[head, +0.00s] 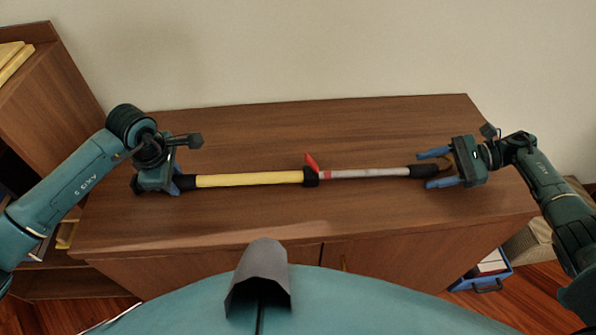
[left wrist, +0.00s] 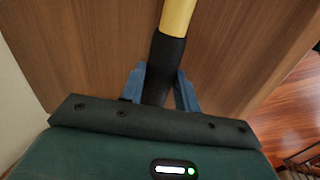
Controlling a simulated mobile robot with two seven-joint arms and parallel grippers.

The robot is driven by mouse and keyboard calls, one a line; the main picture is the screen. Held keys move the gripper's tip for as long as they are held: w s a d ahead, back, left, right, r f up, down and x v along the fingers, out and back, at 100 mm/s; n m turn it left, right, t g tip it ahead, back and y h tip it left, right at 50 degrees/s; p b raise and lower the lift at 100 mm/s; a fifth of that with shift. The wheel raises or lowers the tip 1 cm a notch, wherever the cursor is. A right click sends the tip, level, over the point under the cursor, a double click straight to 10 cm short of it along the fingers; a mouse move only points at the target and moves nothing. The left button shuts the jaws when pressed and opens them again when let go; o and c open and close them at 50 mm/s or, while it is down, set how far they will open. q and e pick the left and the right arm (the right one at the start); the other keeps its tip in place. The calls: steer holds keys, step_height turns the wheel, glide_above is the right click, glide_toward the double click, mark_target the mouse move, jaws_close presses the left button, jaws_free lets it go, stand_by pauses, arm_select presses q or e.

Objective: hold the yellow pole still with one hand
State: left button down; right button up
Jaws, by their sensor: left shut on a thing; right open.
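The yellow pole (head: 250,180) lies across the wooden cabinet top, with a black grip at its left end, a black collar with a red lever (head: 311,162) in the middle, and a thinner grey section ending in a black tip (head: 424,171) at the right. My left gripper (head: 176,185) is shut on the black grip at the left end. In the left wrist view its blue fingers (left wrist: 160,88) lie on both sides of the black grip (left wrist: 165,60). My right gripper (head: 437,168) is open, its blue fingers apart at the pole's black tip.
The wooden cabinet top (head: 400,122) is otherwise clear. A wall rises behind it. A bookshelf (head: 55,75) stands at the left. A blue bin (head: 482,276) sits on the floor at the lower right.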

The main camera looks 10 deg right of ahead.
arm_select(q)
steer(key=shift+d, duration=0.1)
arm_select(e)
steer(key=v, duration=0.7)
steer(key=shift+d+r, duration=0.1)
steer(key=shift+d, duration=0.15)
stand_by(0.4)
arm_select(q)
steer(key=c, duration=0.9)
jaws_free()
steer(key=shift+c, duration=0.2)
steer(key=shift+r, duration=0.1)
